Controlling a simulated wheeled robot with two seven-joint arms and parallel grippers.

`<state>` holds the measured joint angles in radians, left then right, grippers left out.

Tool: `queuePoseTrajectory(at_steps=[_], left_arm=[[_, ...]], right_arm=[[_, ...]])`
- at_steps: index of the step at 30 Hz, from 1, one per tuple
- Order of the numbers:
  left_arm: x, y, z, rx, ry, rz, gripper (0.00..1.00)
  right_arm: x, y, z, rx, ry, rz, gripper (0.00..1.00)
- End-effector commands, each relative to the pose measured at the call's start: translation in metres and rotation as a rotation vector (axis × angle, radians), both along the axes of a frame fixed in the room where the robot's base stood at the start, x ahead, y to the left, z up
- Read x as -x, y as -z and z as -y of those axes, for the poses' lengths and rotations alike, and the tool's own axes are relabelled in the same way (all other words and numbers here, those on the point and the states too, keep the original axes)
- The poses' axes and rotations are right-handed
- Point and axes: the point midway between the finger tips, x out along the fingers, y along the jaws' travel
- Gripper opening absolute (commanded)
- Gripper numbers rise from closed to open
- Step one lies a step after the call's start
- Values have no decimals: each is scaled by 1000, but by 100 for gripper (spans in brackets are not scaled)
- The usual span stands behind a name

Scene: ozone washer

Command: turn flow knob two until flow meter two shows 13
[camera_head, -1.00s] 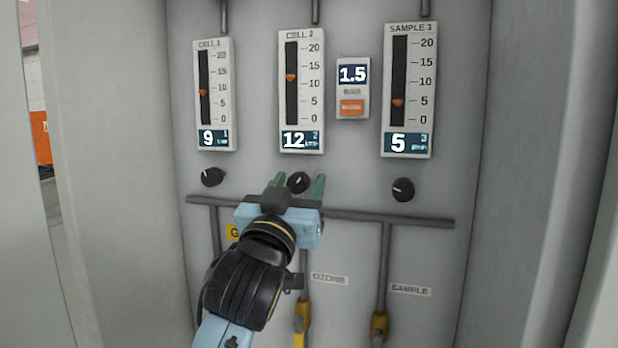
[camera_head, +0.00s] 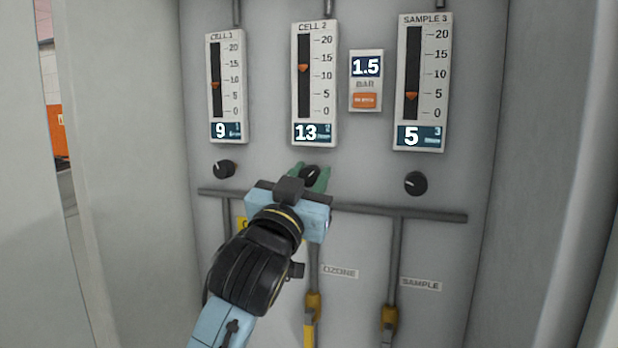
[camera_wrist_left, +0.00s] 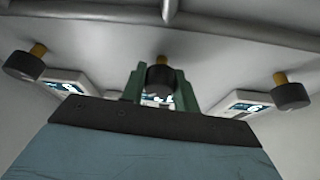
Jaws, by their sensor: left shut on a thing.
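Flow meter two (camera_head: 314,84), labelled CELL 2, shows 13 on its display, and its orange marker stands a little above the middle of the scale. Flow knob two (camera_head: 311,172) is the black knob below it. My left gripper (camera_head: 311,178) has its green fingers on both sides of this knob and is shut on it. In the left wrist view the knob (camera_wrist_left: 160,78) sits between the green fingers. My right gripper is in neither view.
The CELL 1 meter (camera_head: 226,88) reads 9 and the SAMPLE 3 meter (camera_head: 422,84) reads 5. Their knobs (camera_head: 223,169) (camera_head: 415,183) stand left and right. A 1.5 bar display (camera_head: 366,80) hangs between meters. A grey pipe (camera_head: 400,211) runs below the knobs.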

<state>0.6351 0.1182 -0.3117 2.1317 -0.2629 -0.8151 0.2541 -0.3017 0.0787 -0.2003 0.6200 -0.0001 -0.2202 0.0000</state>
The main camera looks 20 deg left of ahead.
Motion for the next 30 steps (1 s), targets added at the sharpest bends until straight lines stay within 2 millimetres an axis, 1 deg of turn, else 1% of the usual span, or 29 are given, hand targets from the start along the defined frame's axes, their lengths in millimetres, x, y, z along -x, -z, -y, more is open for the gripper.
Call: queuePoseTrajectory(at_steps=[3, 11, 12, 15, 16, 25, 30], left_arm=[[0, 0, 0, -48, 0, 3, 7], [0, 0, 0, -50, 0, 3, 7], [0, 0, 0, -50, 0, 3, 35], [0, 0, 0, -49, -1, 3, 48], [0, 0, 0, -49, -1, 3, 51], [0, 1, 0, -49, 0, 2, 51], [6, 10, 4, -48, 12, 1, 51]], right_arm=[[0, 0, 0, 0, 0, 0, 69], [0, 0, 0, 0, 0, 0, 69], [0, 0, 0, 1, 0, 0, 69], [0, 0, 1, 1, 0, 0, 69], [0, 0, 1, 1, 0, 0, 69], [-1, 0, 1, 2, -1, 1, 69], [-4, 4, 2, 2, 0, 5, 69]])
